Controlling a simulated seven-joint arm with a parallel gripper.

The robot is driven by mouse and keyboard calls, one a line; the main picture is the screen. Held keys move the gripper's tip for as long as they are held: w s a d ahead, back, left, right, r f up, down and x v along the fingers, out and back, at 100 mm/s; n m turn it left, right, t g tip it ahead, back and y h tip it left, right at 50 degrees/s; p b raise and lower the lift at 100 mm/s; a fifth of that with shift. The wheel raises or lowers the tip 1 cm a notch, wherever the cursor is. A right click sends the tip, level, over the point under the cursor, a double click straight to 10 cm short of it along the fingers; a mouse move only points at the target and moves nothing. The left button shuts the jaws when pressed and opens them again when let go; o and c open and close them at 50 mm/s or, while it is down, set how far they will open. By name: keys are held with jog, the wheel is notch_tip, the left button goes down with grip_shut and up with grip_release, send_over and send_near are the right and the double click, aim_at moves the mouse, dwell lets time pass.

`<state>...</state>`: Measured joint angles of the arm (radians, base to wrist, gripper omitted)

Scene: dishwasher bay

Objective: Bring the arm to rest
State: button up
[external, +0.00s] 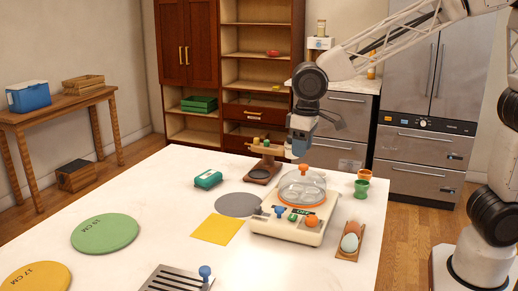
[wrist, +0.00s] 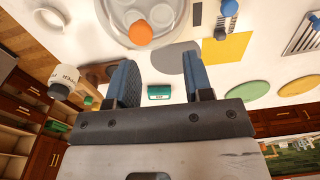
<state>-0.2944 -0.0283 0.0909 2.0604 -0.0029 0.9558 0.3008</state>
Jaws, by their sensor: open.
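My gripper (external: 299,146) hangs over the back part of the white table, above and beside a small wooden stand with a dark ring base (external: 262,172). In the wrist view its two blue fingers (wrist: 162,75) are apart with nothing held between them. A teal box (wrist: 158,92) shows in the gap, farther off on the table; it also shows in the external view (external: 208,179). The exact gap between gripper and stand is hard to tell.
A cream appliance with a clear dome (external: 290,218) stands in front of my gripper. An egg on a wooden holder (external: 350,242) and two small cups (external: 362,188) are to its right. A grey disc (external: 238,205) and yellow square (external: 217,229) lie left. Green disc (external: 105,233) lies farther left.

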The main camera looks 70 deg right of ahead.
jog(key=s+d, duration=0.6)
jog(key=s, duration=0.4)
jog(key=s+d+t, duration=0.1)
jog(key=s+d, duration=0.5)
jog(key=s, duration=0.4)
jog(key=s+d, duration=0.6)
jog(key=s, duration=0.4)
jog(key=shift+s+d+r+t, duration=0.3)
jog(key=shift+s+t, duration=0.05)
jog(key=shift+t, duration=0.05)
jog(key=shift+c, duration=0.2)
dwell(1.6)
